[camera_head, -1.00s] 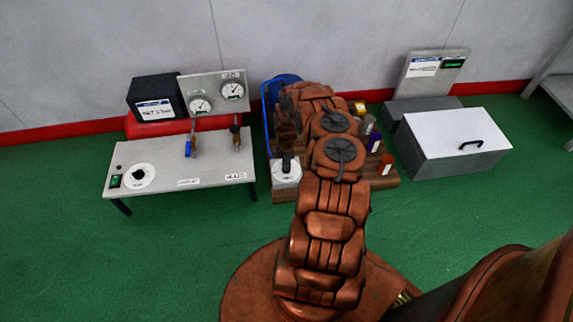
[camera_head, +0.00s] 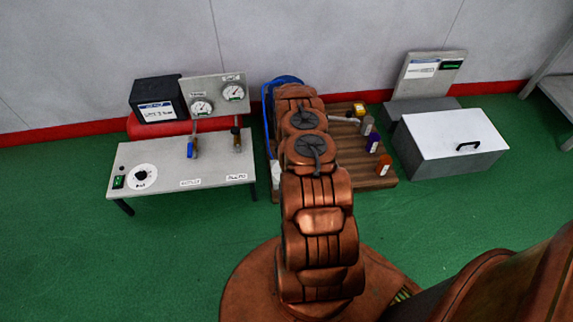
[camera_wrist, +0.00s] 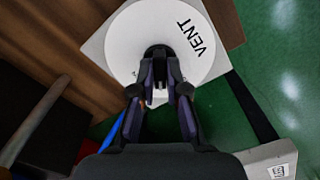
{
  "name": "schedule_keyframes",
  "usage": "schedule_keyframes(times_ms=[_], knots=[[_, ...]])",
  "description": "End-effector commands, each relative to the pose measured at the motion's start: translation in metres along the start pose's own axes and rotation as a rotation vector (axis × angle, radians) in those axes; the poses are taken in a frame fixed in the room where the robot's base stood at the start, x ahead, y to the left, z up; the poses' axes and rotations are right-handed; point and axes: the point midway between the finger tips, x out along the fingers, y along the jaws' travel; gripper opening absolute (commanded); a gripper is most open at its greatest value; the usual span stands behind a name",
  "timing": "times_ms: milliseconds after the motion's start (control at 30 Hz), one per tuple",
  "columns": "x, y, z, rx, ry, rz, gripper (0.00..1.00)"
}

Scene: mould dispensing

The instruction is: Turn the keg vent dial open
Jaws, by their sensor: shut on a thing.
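The vent dial has a round white face (camera_wrist: 120,45) marked VENT, on a pale square plate, in the upper middle of the wrist view. Its dark knob (camera_wrist: 159,50) stands at the centre of the face. My gripper (camera_wrist: 160,73) is shut on the knob, with one finger on each side. In the head view my arm covers the gripper and nearly all of the dial. I cannot read the dial's angle from any pointer or scale.
A grey table (camera_head: 218,175) with another knob and two gauges stands on the left. Several small bottles stand on the wooden platform (camera_head: 345,182) right of my arm. A grey chest (camera_head: 440,162) with a white lid is further right. Green floor in front is open.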

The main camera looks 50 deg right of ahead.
Motion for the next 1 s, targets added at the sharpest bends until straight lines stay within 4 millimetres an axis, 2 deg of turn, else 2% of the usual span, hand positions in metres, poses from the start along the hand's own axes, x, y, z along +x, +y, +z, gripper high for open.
schedule_keyframes(times_ms=[600, 1000], knots=[[0.0003, -0.0006, -0.0004, 0.558, 0.000, 0.000, 0.00], [0.0000, -0.0006, -0.0006, 0.764, 0.000, 0.000, 0.00]])
